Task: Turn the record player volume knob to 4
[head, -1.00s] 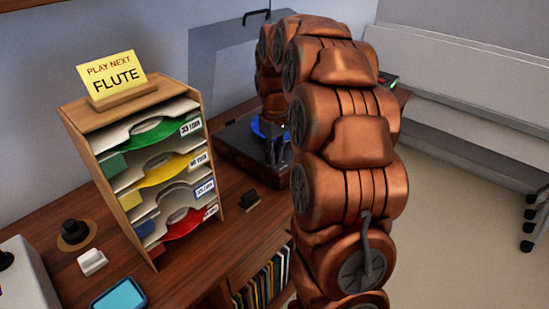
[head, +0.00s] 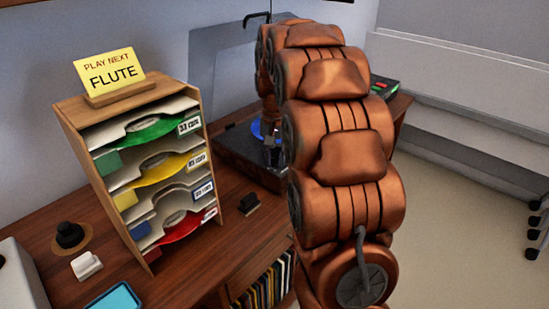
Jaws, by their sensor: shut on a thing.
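The record player (head: 240,153) is a dark box on the far part of the wooden desk, with its grey see-through lid (head: 215,85) raised behind it. A piece of a blue disc (head: 257,130) shows on its top. My copper-coloured arm hides its right side. My gripper (head: 272,155) is small and partly hidden, pointing down at the record player's top near the front. It is shut on what seems to be the volume knob. The knob and any numbers around it are hidden, so its setting cannot be read.
A wooden sorter (head: 150,180) with coloured record sleeves stands left of the record player, topped by a yellow "PLAY NEXT FLUTE" card (head: 108,70). A small black object (head: 249,203) lies between them. A black knob-like object (head: 70,236), a white block (head: 86,266) and a blue-screened device (head: 115,297) lie front left.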

